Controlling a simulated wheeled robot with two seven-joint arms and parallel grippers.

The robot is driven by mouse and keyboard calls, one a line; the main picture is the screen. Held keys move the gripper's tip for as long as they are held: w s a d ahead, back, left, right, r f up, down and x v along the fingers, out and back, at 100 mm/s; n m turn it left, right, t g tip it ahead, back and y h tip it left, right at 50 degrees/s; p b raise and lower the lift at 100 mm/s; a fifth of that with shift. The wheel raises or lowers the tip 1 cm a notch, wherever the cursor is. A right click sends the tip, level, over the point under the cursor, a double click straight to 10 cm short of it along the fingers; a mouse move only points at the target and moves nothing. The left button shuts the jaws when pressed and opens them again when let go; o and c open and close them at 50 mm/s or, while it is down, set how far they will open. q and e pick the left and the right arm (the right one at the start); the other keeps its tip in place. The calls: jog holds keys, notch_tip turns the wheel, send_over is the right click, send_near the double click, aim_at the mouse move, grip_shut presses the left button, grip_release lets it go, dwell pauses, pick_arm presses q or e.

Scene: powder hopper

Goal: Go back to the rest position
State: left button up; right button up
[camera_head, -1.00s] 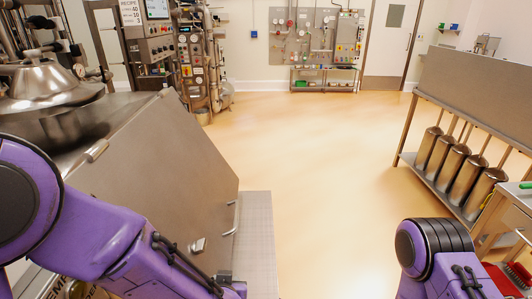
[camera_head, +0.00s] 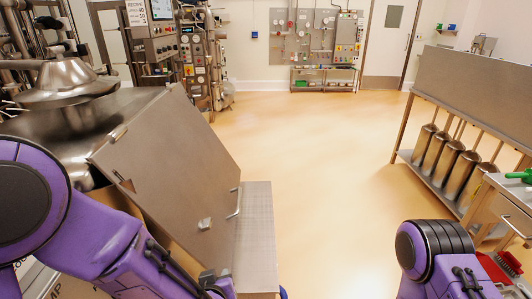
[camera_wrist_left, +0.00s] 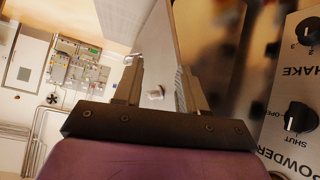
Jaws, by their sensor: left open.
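In the left wrist view my left gripper (camera_wrist_left: 161,88) is open. Its two fingers stand apart, and a flat steel panel with a small latch shows beyond and between them. My right arm (camera_head: 440,255) shows at the lower right of the head view, bent, with its gripper out of frame.
The steel hopper (camera_head: 85,110) with its tilted panel (camera_head: 170,165) stands close on the left. A metal step (camera_head: 257,230) lies beside it. On the right are a rack with steel canisters (camera_head: 440,158) and a bench (camera_head: 497,205). The middle floor is clear.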

pick_arm(q)
jog(key=s+a+f+n+g+y+b, duration=0.1)
jog(key=s+a+f+n+g, duration=0.1)
jog(key=s+a+f, duration=0.5)
jog(key=s+a+f+n+g, duration=0.1)
jog(key=s+a+f, duration=0.3)
jog(key=f, duration=0.5)
jog(key=s+a+f+g, duration=0.2)
jog(key=s+a+f, duration=0.1)
jog(key=s, duration=0.3)
jog(key=s+a+f+g+y+b, duration=0.1)
jog(key=s+a+f+g, duration=0.1)
jog(key=s+a+f, duration=0.2)
jog(key=s, duration=0.3)
jog(key=shift+f, duration=0.35)
jog(key=shift+a, duration=0.1)
